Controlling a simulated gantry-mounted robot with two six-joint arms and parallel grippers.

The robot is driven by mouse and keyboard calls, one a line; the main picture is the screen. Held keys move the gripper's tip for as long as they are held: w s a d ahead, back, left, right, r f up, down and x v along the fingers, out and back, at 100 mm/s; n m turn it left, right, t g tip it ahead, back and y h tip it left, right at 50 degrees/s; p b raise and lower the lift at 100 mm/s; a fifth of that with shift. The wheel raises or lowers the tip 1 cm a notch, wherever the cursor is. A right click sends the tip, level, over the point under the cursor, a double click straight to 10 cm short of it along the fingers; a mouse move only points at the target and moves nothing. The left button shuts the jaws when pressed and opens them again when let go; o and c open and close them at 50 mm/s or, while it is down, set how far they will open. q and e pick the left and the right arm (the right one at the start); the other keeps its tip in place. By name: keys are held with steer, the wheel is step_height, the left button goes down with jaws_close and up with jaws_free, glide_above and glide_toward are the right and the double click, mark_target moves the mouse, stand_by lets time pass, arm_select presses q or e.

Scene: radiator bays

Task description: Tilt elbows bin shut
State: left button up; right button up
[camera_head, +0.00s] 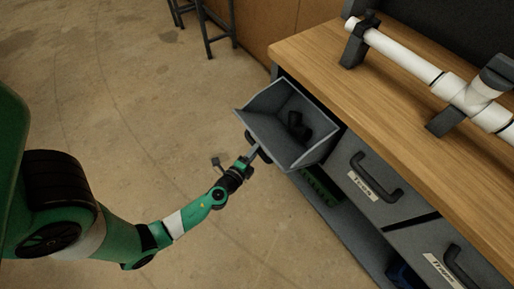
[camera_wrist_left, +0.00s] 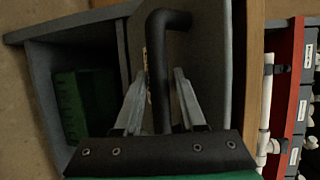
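The elbows bin (camera_head: 264,118) is a grey tilt-out bin, tipped open from the bench front in the head view. Several black elbow pieces (camera_head: 298,126) lie in it. My left gripper (camera_head: 256,154) is at the bin's outer front face. In the left wrist view its two metal fingers (camera_wrist_left: 160,85) lie on either side of a dark bar handle (camera_wrist_left: 168,20) on a grey panel. The tips look very close to the handle, but I cannot tell whether they grip it. My right gripper is in neither view.
Two shut bins with dark handles (camera_head: 379,186) and white labels stand to the right. A wooden worktop (camera_head: 400,100) carries white pipework (camera_head: 405,52) on dark stands. A lower shelf (camera_head: 345,225) holds a green crate (camera_head: 318,186).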

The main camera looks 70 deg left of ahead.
arm_select(q)
jaws_close()
stand_by(1.4)
